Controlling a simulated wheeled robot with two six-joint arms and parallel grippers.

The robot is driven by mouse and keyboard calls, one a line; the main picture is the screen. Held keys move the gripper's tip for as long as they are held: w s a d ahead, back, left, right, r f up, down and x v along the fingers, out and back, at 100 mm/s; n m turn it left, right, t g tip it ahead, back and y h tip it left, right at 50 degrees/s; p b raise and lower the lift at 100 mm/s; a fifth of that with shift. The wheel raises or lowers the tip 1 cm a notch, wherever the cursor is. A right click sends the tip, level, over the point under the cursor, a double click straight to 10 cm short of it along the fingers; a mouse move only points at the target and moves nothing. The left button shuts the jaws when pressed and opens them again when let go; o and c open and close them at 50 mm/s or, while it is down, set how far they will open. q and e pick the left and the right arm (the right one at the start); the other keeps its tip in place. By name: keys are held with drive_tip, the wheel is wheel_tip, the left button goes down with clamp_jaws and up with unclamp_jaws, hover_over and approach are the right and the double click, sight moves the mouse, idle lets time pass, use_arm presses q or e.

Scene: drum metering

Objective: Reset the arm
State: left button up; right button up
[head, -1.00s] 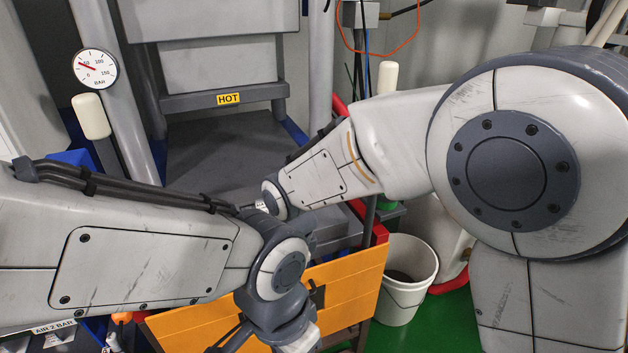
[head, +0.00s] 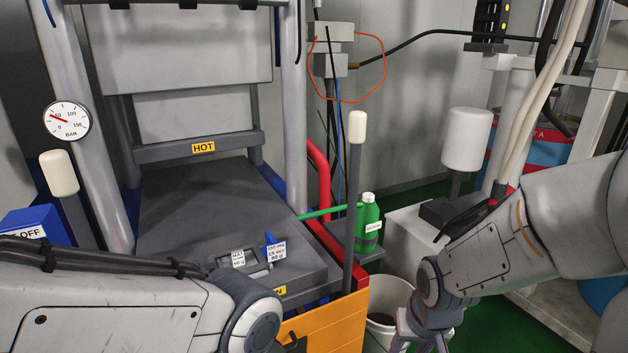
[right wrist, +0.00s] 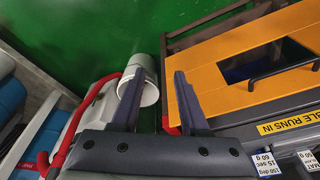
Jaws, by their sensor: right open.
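My right arm (head: 480,255) comes in from the right in the head view, with its wrist low at the right of the orange panel. My right gripper (right wrist: 159,73) is open in the right wrist view, its two dark fingers apart with nothing between them. Only its upper part shows at the bottom edge of the head view. My left arm (head: 100,305) crosses the lower left of the head view. Its wrist is in front of the press, and its gripper fingers are below the picture.
The press bed (head: 190,200) with a HOT label (head: 203,147) stands at the left. A white bucket (head: 392,290) is on the green floor, close to my right gripper. An orange panel (head: 335,320) and an upright lever (head: 353,200) stand left of it. A green bottle (head: 368,222) stands behind.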

drive_tip(key=s+a+r+n+g+p, duration=0.2)
drive_tip(key=s+a+r+n+p, duration=0.5)
drive_tip(key=s+a+r, duration=0.5)
drive_tip(key=s+r+n, duration=0.1)
drive_tip(key=s, duration=0.1)
drive_tip(key=shift+s+g+y+p, duration=0.3)
drive_tip(key=shift+s+y, duration=0.1)
drive_tip(key=shift+a+r, duration=0.1)
drive_tip(key=shift+a, duration=0.05)
idle(0.5)
